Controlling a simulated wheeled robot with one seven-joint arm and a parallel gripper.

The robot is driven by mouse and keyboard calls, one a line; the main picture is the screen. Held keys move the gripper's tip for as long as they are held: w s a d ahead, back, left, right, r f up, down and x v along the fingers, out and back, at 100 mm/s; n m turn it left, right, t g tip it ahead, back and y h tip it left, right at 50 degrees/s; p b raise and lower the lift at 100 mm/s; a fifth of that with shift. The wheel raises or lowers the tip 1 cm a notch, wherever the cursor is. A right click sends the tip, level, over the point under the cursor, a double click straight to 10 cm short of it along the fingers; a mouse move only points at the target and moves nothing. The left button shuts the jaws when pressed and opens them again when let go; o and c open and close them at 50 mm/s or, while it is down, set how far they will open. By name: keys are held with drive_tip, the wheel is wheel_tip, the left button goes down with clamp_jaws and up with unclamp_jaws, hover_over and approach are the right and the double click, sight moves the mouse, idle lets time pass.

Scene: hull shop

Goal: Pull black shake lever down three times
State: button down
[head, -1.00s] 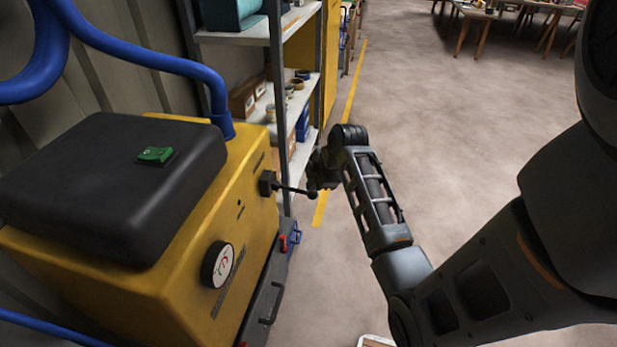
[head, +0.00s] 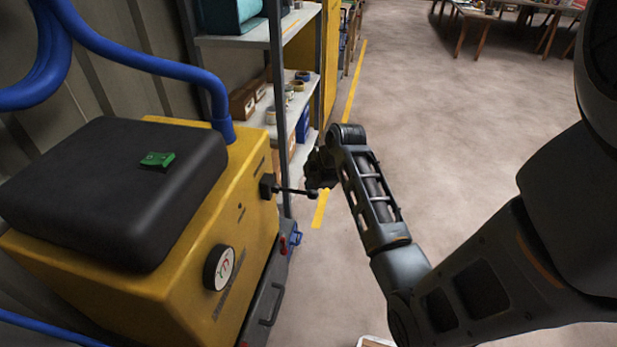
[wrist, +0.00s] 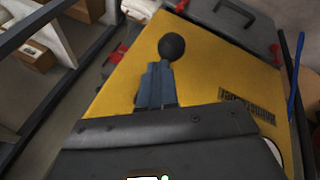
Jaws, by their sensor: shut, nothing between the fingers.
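The black shake lever (head: 295,191) sticks out from the right side of the yellow machine (head: 232,215), nearly level, with a round black knob at its end. In the wrist view the knob (wrist: 172,46) shows just beyond my fingertips. My gripper (head: 312,182) is at the knob end of the lever in the head view. In the wrist view my gripper's blue-grey fingers (wrist: 155,70) are together with nothing between them. The rod is hidden behind the fingers there, and I cannot tell whether they touch the knob.
A metal shelf (head: 262,30) with boxes and tape rolls stands close behind the lever. The floor (head: 450,130) to the right is open.

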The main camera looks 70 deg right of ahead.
drive_tip(key=shift+w+a+r+p, duration=0.1)
drive_tip(key=shift+w+r+p, duration=0.2)
drive_tip(key=shift+r+p, duration=0.45)
drive_tip(key=shift+w+d+r+p, duration=0.1)
drive_tip(key=shift+w+r+p, duration=0.2)
drive_tip(key=shift+r+p, duration=0.4)
drive_tip(key=shift+w+a+r+p, duration=0.1)
drive_tip(key=shift+w+r+p, duration=0.3)
drive_tip(key=shift+r, duration=0.5)
drive_tip(key=shift+s, duration=0.1)
wheel_tip(320, 180, up, 5)
drive_tip(key=p, duration=0.4)
hover_over(305, 193)
drive_tip(key=w, duration=0.2)
drive_tip(key=shift+s+a+f, duration=0.1)
drive_tip(key=shift+s+f, duration=0.05)
drive_tip(key=shift+s, duration=0.05)
idle(1.0)
